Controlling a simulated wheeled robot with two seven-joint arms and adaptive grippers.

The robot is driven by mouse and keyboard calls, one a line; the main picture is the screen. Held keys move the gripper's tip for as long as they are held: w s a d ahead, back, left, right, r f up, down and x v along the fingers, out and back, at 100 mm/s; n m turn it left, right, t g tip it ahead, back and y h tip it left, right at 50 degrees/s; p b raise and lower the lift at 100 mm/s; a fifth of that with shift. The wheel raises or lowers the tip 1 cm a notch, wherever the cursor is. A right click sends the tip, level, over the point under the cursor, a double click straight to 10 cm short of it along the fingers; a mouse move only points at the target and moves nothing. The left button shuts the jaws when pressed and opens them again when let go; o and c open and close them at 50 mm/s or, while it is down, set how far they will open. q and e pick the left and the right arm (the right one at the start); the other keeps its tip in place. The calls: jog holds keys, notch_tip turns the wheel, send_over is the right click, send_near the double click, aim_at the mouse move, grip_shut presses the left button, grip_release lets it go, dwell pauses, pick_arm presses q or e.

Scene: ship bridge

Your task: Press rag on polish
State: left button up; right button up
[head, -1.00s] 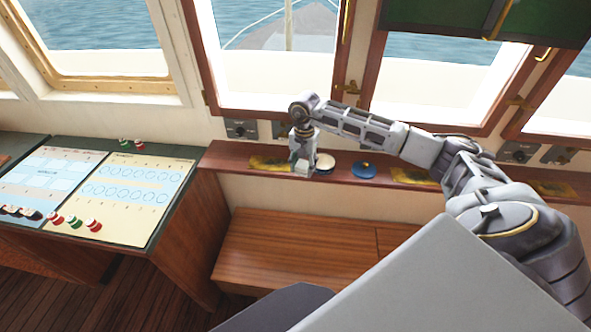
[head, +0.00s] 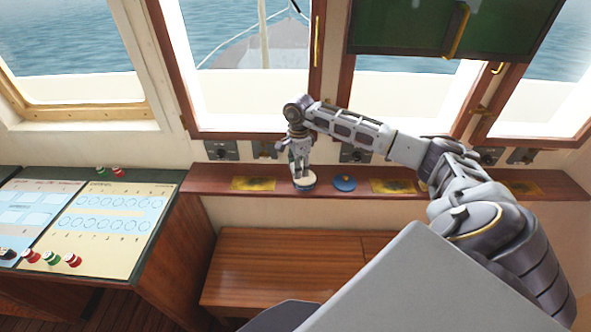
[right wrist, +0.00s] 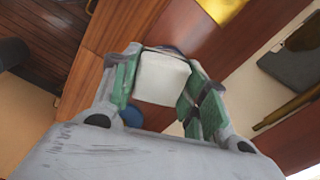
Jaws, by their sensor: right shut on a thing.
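The polish is an open round tin (head: 304,183) with a pale top and blue side, on the wooden ledge under the windows. My right gripper (head: 301,168) points down directly over the tin. In the right wrist view its green-padded fingers are shut on a folded white rag (right wrist: 162,78). A dark curved rim shows just past the rag, and the rag hides most of what is below it. Whether the rag touches the polish I cannot tell. A blue lid (head: 344,183) lies just right of the tin. My left gripper is not in view.
Yellow plates (head: 254,184) lie flat on the narrow ledge (head: 215,181) on both sides. Switch boxes (head: 221,150) and windows stand behind it. A wooden bench (head: 280,268) is below. A control console (head: 105,225) stands at the left.

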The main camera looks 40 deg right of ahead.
jog(key=m, duration=0.1)
jog(key=d+m, duration=0.1)
jog(key=m, duration=0.1)
jog(key=r+m, duration=0.1)
jog(key=shift+d, duration=0.3)
jog(key=shift+w+d+r+m, duration=0.1)
jog(key=shift+d+r+m, duration=0.1)
jog(key=shift+m, duration=0.8)
jog(key=shift+d+r+m+p, duration=0.1)
jog(key=shift+d+m+p, duration=0.1)
jog(key=shift+m, duration=0.4)
jog(key=shift+d+r+m+p, duration=0.1)
jog(key=shift+m+p, duration=0.05)
jog(key=shift+m, duration=0.45)
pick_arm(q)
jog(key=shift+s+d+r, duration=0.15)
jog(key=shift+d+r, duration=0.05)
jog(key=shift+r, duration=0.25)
pick_arm(e)
jog(key=shift+w+d+r+m, duration=0.15)
jog(key=shift+d+m, duration=0.1)
jog(key=shift+m, duration=0.75)
jog(key=shift+s+d+r+m, duration=0.1)
jog(key=shift+d+r+m, duration=0.1)
jog(key=shift+m, duration=0.8)
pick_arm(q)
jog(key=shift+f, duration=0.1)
pick_arm(e)
jog(key=shift+f, duration=0.25)
